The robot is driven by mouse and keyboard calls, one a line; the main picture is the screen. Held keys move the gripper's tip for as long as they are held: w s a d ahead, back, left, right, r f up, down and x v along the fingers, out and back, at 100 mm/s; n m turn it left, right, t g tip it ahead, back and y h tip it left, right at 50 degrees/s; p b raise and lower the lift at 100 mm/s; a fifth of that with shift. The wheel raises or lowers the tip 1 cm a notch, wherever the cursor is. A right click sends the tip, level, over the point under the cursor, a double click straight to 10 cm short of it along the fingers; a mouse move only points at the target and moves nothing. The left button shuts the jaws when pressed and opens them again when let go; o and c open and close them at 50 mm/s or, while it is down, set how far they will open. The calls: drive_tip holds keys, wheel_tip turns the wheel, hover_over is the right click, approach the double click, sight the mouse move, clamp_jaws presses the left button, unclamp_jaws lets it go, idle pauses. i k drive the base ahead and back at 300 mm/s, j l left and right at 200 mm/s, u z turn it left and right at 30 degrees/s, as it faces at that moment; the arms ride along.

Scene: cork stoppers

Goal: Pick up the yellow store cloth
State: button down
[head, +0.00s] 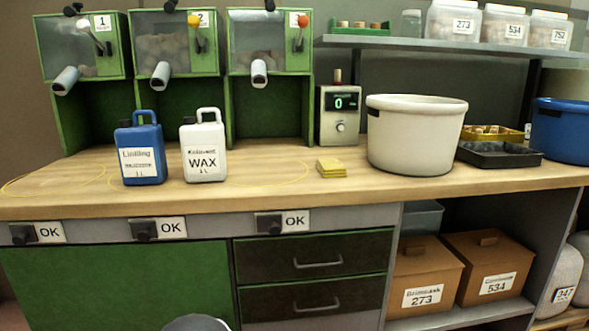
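The yellow cloth (331,168) lies folded in a small flat stack on the wooden worktop, in the middle of the head view. It sits just left of the white tub and in front of the grey device with the green display. Nothing covers it. My gripper is not clearly visible in this view. A rounded grey-white shape shows at the bottom edge, and I cannot tell what it is.
On the worktop (265,183) stand a blue jug (141,150), a white WAX jug (204,150), the counter device (340,116), the large white tub (414,140), a black tray (500,153) and a blue tub (563,130). Space in front of the cloth is clear.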

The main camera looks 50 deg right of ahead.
sight(330, 167)
drive_tip(key=z, duration=1.85)
